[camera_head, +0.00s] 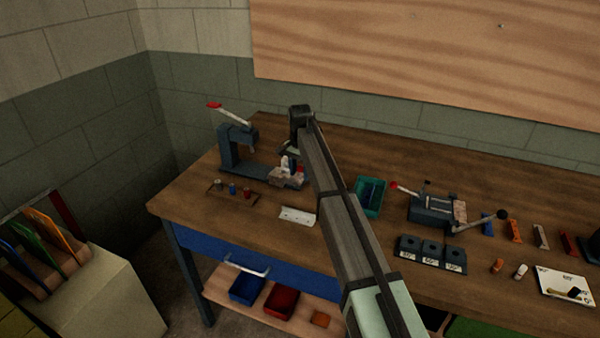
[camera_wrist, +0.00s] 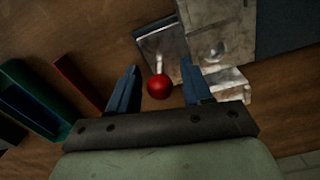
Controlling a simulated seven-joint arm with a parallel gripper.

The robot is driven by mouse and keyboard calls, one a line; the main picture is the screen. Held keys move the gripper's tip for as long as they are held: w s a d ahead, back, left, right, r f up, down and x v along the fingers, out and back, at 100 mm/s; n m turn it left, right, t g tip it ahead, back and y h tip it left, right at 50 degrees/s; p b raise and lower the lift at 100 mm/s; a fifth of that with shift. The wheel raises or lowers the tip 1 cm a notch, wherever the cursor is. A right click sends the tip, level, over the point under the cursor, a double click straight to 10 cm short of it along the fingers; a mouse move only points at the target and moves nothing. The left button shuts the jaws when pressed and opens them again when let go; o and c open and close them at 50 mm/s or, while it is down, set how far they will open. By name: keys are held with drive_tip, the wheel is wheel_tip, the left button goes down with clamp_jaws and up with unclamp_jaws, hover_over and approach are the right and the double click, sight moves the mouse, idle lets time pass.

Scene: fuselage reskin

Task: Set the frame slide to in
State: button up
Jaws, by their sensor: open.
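In the wrist view a red ball knob (camera_wrist: 159,87) on a short pale stem stands at the edge of a worn metal slide plate (camera_wrist: 165,45). My gripper (camera_wrist: 160,68) is open, with its two blue fingers on either side of the knob. A gap shows between the knob and each finger, so it is not gripped. A second metal block (camera_wrist: 218,50) lies just right of the plate. In the head view the press fixture (camera_head: 240,168) stands at the back left of the bench, and my arm hides part of its right end.
The press has a raised lever with a red grip (camera_head: 214,105). A small peg rack (camera_head: 232,190) and a pale bracket (camera_head: 297,215) lie in front. A teal bin (camera_head: 371,197) and a second clamp fixture (camera_head: 432,211) stand to the right. A wall rises behind the bench.

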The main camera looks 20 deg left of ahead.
drive_tip(key=shift+f, duration=0.35)
clamp_jaws()
idle(0.3)
